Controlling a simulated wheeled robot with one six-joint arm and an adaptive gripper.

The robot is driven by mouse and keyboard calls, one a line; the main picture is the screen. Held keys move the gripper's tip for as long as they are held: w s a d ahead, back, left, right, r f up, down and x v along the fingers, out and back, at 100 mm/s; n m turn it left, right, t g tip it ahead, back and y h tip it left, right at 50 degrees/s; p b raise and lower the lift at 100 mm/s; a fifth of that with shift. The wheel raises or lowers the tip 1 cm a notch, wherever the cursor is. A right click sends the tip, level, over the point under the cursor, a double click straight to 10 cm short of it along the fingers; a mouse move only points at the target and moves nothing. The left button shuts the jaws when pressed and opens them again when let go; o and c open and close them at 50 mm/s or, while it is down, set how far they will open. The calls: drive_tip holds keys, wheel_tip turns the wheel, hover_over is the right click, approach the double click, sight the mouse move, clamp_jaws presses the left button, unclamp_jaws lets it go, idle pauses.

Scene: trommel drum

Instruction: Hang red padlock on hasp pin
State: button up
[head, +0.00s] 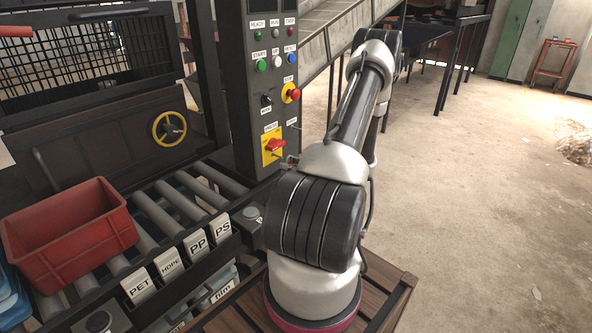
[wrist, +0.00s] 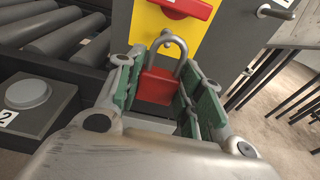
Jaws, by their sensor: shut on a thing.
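The red padlock (wrist: 155,87) is between the green-padded fingers of my gripper (wrist: 163,70) in the wrist view. The gripper is shut on its body, and the grey shackle stands up above the fingers. The shackle overlaps the yellow plate (wrist: 152,28), just below the red switch handle (wrist: 188,8). A grey pin-like part (wrist: 277,12) sticks out at the upper right, apart from the padlock; I cannot tell if it is the hasp pin. In the head view the yellow plate (head: 266,157) is on the control column; my arm hides most of the gripper there.
The control column (head: 246,95) carries buttons and knobs above the plate. A roller conveyor (head: 181,200) with a red crate (head: 97,258) lies to the left. A dark railing (wrist: 283,70) is at the right in the wrist view. Open floor (head: 470,200) lies right of my arm.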

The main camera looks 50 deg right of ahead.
drive_tip(key=shift+w+a+f, duration=0.1)
drive_tip(key=shift+w+f, duration=0.1)
drive_tip(key=shift+w, duration=0.7)
drive_tip(key=shift+w+a+f, duration=0.1)
drive_tip(key=shift+w+f, duration=0.05)
drive_tip(key=shift+w, duration=0.75)
drive_tip(key=shift+w+f, duration=0.2)
drive_tip(key=shift+w, duration=0.7)
drive_tip(key=o, duration=1.2)
drive_tip(key=shift+c, duration=0.2)
approach(273, 163)
drive_tip(key=s, duration=0.3)
drive_tip(key=s+r, duration=0.1)
drive_tip(key=s, duration=0.1)
drive_tip(key=shift+s+d, duration=0.2)
drive_tip(key=shift+s, duration=0.2)
